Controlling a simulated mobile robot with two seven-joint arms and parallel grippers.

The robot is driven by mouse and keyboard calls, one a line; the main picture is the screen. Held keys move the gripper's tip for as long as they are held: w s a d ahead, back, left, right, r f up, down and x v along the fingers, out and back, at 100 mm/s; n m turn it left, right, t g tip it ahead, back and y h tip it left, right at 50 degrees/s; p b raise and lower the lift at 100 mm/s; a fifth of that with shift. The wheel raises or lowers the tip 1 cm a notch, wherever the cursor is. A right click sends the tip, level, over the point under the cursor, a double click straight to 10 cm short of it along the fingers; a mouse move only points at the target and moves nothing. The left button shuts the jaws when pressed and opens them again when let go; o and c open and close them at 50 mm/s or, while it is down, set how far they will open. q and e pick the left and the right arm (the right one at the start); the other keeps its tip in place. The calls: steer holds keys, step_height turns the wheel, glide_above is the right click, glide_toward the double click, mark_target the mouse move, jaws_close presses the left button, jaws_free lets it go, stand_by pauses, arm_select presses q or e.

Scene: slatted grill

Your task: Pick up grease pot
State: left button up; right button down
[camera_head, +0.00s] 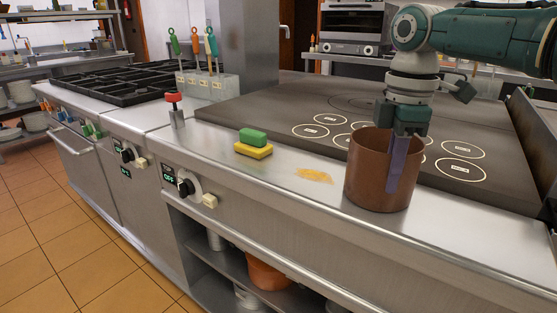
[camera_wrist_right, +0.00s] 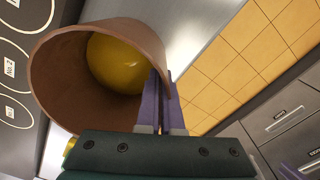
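The grease pot is a brown, open-topped cylinder (camera_head: 365,185) at the front of the steel counter, near its edge. The right wrist view looks into the pot (camera_wrist_right: 75,85), where a rounded yellow mass (camera_wrist_right: 118,62) shows. My right gripper (camera_head: 402,180) points down at the pot's near wall, one purple finger outside it. In the right wrist view the two fingers (camera_wrist_right: 162,108) lie close together with the rim between them; the inner finger is partly hidden. The pot looks upright; I cannot tell whether it is lifted. My left gripper is not recognisable in either view.
A green and yellow sponge pair (camera_head: 253,145) and an orange-yellow smear (camera_head: 314,175) lie left of the pot. A red-topped tool (camera_head: 175,108) stands farther left. The dark griddle (camera_head: 300,112) with marked circles lies behind. Pots (camera_head: 268,272) sit on the shelf below.

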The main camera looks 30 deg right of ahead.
steer(key=shift+r, duration=0.2)
stand_by(0.3)
steer(key=shift+w+r, duration=0.1)
steer(key=shift+r, duration=1)
step_height(320, 180, up, 17)
steer(key=p, duration=0.4)
steer(key=shift+r, duration=0.2)
